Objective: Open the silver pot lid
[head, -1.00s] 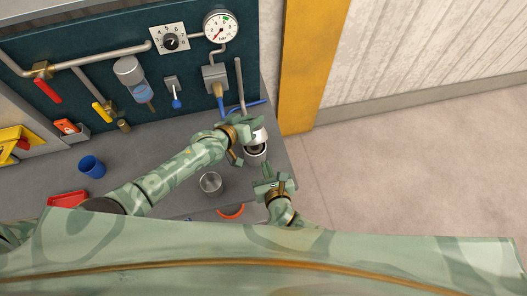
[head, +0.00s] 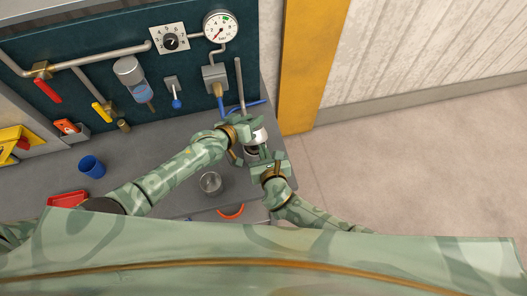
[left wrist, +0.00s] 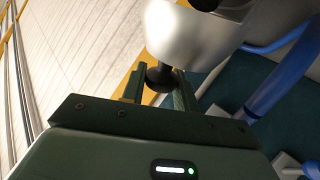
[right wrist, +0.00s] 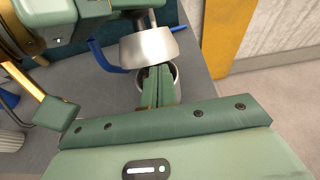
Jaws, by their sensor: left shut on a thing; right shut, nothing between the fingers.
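The silver pot (head: 251,153) stands near the right end of the grey bench, partly hidden by my right gripper. Its lid (head: 260,135) is raised and tilted at the pot's far side, and the pot's mouth (right wrist: 172,72) shows below it in the right wrist view. My left gripper (head: 248,127) is shut on the lid's dark knob (left wrist: 158,78); the silver lid (left wrist: 190,38) fills the top of the left wrist view. My right gripper (right wrist: 158,85) is shut and empty, its fingers in front of the pot's mouth. I cannot tell whether they touch the pot.
An open metal cup (head: 210,183) stands left of the pot, and a blue cup (head: 92,166) farther left. A red tray (head: 68,199) lies at the front left. Pipes and a gauge (head: 221,27) are on the back panel. A yellow post (head: 305,65) rises beyond the bench's right end.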

